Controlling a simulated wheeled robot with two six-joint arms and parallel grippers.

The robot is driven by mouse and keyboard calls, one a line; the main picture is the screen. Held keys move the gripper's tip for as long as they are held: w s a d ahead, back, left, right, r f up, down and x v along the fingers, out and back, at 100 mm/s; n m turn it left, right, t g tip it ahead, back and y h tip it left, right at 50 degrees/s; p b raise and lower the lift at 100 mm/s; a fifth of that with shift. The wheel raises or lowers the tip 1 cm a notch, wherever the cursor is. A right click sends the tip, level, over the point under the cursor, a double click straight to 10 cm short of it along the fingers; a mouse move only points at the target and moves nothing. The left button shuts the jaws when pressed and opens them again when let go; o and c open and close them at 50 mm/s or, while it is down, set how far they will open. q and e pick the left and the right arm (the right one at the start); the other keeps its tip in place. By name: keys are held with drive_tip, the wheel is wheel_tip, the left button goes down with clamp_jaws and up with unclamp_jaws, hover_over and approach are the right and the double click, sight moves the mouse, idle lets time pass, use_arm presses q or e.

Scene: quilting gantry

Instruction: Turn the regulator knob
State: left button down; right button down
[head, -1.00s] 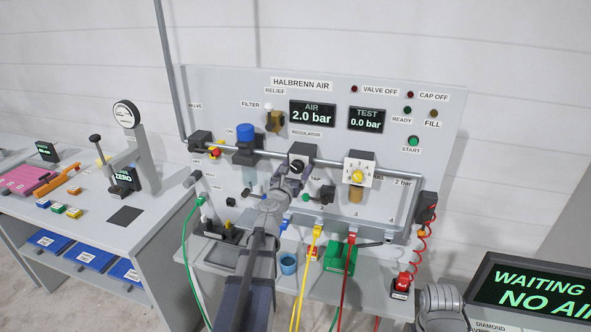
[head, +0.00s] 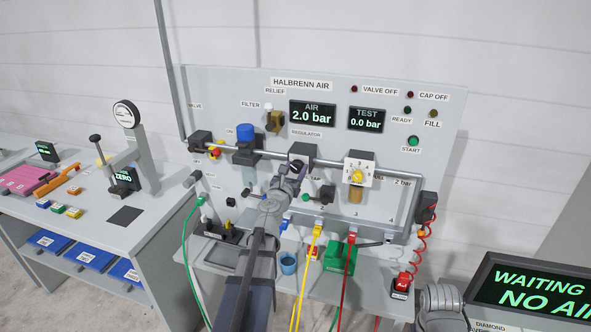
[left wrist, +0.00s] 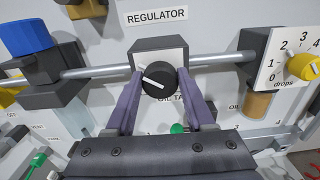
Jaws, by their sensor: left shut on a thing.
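The regulator knob (left wrist: 158,83) is black and round with a white pointer line. It sits on the front of the dark-edged regulator block (left wrist: 158,50) on the grey pipe, under the REGULATOR label. In the left wrist view the pointer slants from upper left to lower right. My left gripper (left wrist: 159,76) has one purple-grey finger on each side of the knob and is shut on it. In the head view the gripper (head: 294,172) reaches the regulator from below and partly hides the knob. The AIR display (head: 313,115) reads 2.0 bar. My right gripper is not in view.
The blue-topped filter (head: 246,140) is left of the regulator, and the oiler with a yellow dial (head: 357,175) is right of it. The TEST display (head: 366,119) reads 0.0 bar. Coloured hoses hang below. A screen (head: 535,290) at lower right reads WAITING, NO AIR.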

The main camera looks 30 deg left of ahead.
use_arm(q)
drive_tip(key=m, duration=0.5)
drive_tip(key=shift+d, duration=0.1)
drive_tip(key=m, duration=0.4)
drive_tip(key=shift+f+m, duration=0.1)
drive_tip(key=shift+m, duration=0.2)
drive_tip(key=m, duration=0.4)
drive_tip(key=shift+d+m, duration=0.1)
drive_tip(key=shift+m, duration=0.2)
drive_tip(key=m, duration=0.4)
drive_tip(key=shift+f+m, duration=0.15)
drive_tip(key=shift+m, duration=0.15)
drive_tip(key=m, duration=0.6)
drive_tip(key=shift+f+b, duration=0.1)
drive_tip(key=shift+b, duration=0.25)
drive_tip(key=m, duration=0.6)
drive_tip(key=shift+m, duration=0.4)
drive_tip(key=shift+s+f, duration=0.1)
